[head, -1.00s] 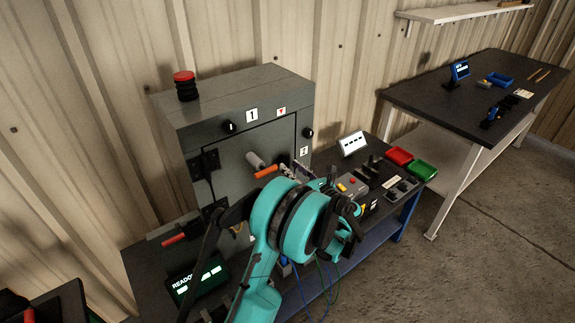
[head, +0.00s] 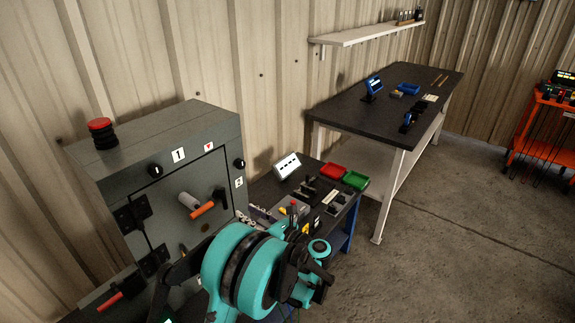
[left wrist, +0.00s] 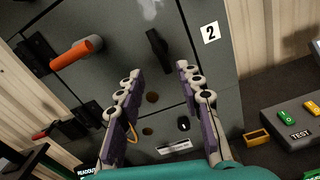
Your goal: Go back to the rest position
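My left gripper (left wrist: 160,95) is open in the left wrist view, its two purple-padded fingers apart with nothing between them. It faces the grey enclosure (head: 150,180), whose door is shut. A black latch (left wrist: 158,50) and an orange-tipped handle (left wrist: 78,52) on the door lie beyond the fingers, apart from them. In the head view my teal left arm covers the lower right of the enclosure, and the left fingertips are hard to make out there. My right gripper is in neither view.
A red button (head: 101,130) tops the enclosure. Beside it, the bench holds a white display (head: 287,166), a red bin (head: 333,171) and a green bin (head: 356,180). A black-topped table (head: 350,120) stands behind. An orange cart (head: 553,130) is far right. The floor at right is clear.

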